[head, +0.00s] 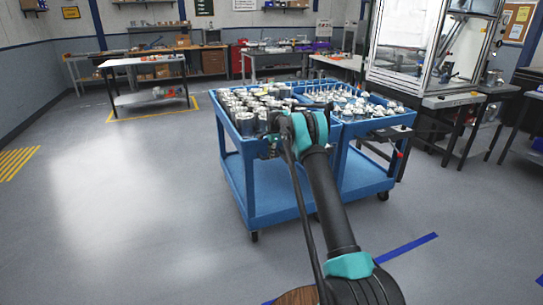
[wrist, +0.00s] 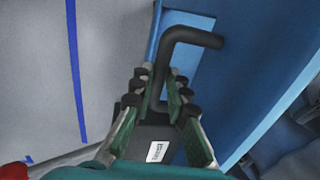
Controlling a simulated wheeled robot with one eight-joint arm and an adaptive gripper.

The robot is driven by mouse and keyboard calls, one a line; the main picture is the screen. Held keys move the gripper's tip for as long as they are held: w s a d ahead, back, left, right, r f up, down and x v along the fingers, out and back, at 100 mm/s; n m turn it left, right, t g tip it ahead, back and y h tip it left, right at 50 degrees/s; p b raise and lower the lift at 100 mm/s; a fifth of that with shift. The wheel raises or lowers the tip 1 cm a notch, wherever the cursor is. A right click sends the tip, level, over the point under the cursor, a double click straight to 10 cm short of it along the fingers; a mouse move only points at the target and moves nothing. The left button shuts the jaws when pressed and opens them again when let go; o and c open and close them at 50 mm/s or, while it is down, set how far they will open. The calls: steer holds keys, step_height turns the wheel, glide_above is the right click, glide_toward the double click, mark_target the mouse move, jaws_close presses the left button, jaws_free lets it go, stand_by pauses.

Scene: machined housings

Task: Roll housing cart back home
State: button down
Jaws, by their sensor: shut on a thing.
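The blue housing cart (head: 268,200) stands mid-floor in the head view, its top tray filled with grey metal housings (head: 250,103). A second blue cart (head: 368,178) carrying smaller shiny parts stands close against its right side; any gap is hidden by my arm. My gripper (wrist: 158,84) is at the near side of the carts, with its fingers shut around a black bent handle (wrist: 192,36) next to a blue cart panel. In the head view my wrist covers the handle hold, so which cart the handle joins is hard to tell there.
Blue tape (head: 408,247) marks the floor at the front right. Open grey floor lies to the left, with yellow stripes (head: 16,165) at the edge. A white-topped table (head: 142,63) stands at the back left. A glazed machine enclosure (head: 425,50) and dark-legged tables are at the right.

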steer(key=c, duration=1.5)
jaws_free()
steer(key=r, duration=0.4)
steer(key=s+r, duration=0.1)
steer(key=r, duration=0.3)
steer(key=s+r, duration=0.1)
steer(key=r, duration=0.2)
steer(key=shift+d+r, duration=0.35)
steer(key=shift+r, duration=0.05)
steer(key=shift+s, duration=0.1)
